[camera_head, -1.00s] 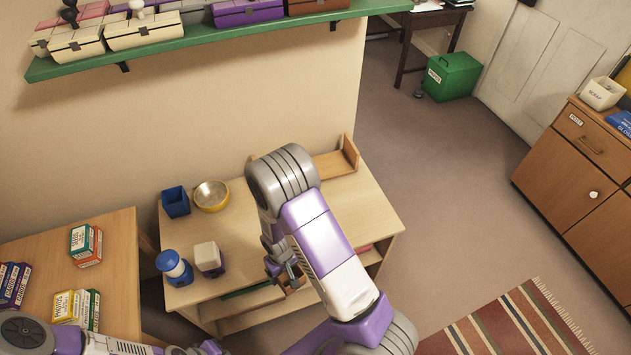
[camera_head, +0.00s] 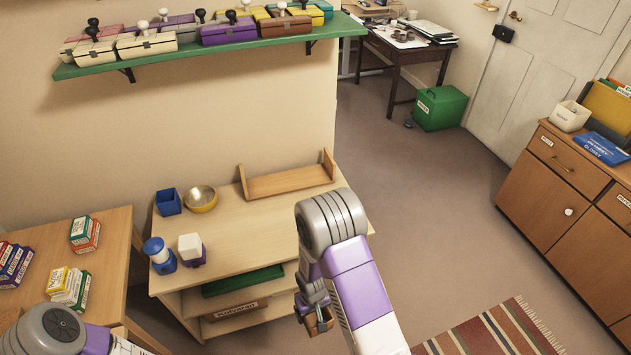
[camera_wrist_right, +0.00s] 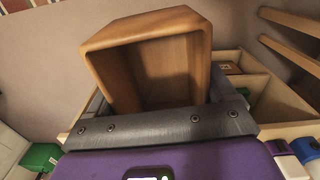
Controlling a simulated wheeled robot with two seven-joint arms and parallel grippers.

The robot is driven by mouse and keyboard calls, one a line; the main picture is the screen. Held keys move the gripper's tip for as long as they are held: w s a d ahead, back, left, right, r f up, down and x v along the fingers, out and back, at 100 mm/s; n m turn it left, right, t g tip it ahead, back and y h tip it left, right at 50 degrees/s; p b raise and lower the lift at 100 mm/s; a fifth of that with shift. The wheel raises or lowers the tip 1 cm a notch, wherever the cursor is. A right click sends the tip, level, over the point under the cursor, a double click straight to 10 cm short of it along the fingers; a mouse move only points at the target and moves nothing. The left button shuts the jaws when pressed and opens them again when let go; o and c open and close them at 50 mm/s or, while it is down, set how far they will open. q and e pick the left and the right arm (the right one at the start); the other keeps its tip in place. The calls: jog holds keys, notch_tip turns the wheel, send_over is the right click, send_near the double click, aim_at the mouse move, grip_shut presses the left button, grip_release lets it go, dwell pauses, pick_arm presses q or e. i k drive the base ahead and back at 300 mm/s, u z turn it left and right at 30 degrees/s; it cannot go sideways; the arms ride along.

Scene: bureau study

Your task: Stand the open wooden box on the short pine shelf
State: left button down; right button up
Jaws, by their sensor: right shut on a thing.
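The open wooden box (camera_head: 325,322) is a small brown box, held in my right gripper (camera_head: 312,298) at the right front of a low pale wooden shelf unit (camera_head: 262,230). In the right wrist view the box (camera_wrist_right: 98,65) fills the upper middle, its open hollow side facing the camera, and the gripper's dark jaws (camera_wrist_right: 165,122) are shut on it. A short brown wooden shelf with upright ends (camera_head: 290,182) lies at the back of the unit's top and looks empty. I cannot tell which one is the short pine shelf.
A green wall shelf (camera_head: 205,47) holds several boxes above. The unit's top is bare in the middle.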

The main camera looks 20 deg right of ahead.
aim_at(314, 175)
jog(key=z, duration=2.15)
jog(key=i, duration=3.4)
jog(key=u, duration=4.1)
